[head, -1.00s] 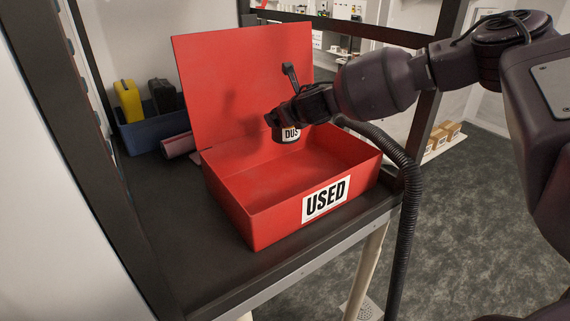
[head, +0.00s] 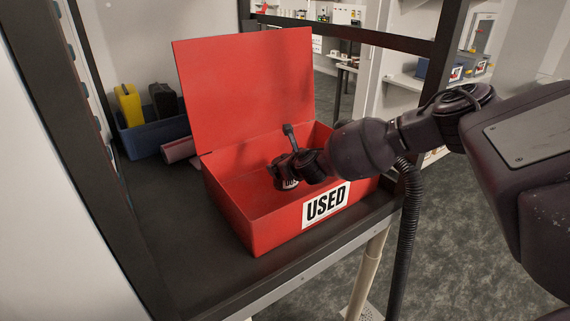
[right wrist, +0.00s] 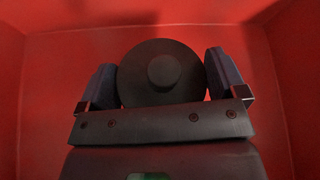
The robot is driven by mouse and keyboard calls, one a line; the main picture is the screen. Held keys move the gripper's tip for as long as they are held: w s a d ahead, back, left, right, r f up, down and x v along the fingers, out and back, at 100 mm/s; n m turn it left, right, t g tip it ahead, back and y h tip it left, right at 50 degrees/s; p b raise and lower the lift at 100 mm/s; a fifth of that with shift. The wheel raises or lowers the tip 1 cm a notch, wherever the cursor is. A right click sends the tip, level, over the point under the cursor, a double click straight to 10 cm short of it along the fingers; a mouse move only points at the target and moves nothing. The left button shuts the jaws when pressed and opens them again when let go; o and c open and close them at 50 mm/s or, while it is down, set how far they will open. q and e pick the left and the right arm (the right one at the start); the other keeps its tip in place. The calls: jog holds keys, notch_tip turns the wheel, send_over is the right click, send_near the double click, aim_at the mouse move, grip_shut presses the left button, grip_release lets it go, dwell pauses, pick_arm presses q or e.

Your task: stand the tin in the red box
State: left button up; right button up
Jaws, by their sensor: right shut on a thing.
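The red box (head: 262,238) stands on the dark bench with its lid (head: 245,88) up and a USED label on its front. My right gripper (head: 284,172) is down inside the box, shut on the tin (head: 290,184). In the head view the tin shows part of a white label and looks upright; its bottom is hidden, so I cannot tell whether it touches the floor. In the right wrist view the tin's round dark top (right wrist: 162,72) sits between both fingers, with red box walls around. My left gripper is not in view.
A blue bin (head: 148,138) with a yellow container (head: 128,104) and a black container (head: 163,100) stands behind left. A pinkish roll (head: 178,150) lies beside the box. A dark frame post (head: 425,75) rises at the right. The box floor around the tin looks clear.

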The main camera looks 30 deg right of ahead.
jog(key=shift+f, duration=0.15)
jog(key=o, duration=0.9)
jog(key=shift+s, duration=0.1)
jog(key=v, duration=0.7)
jog(key=shift+s+b, duration=0.2)
jog(key=shift+b, duration=0.1)
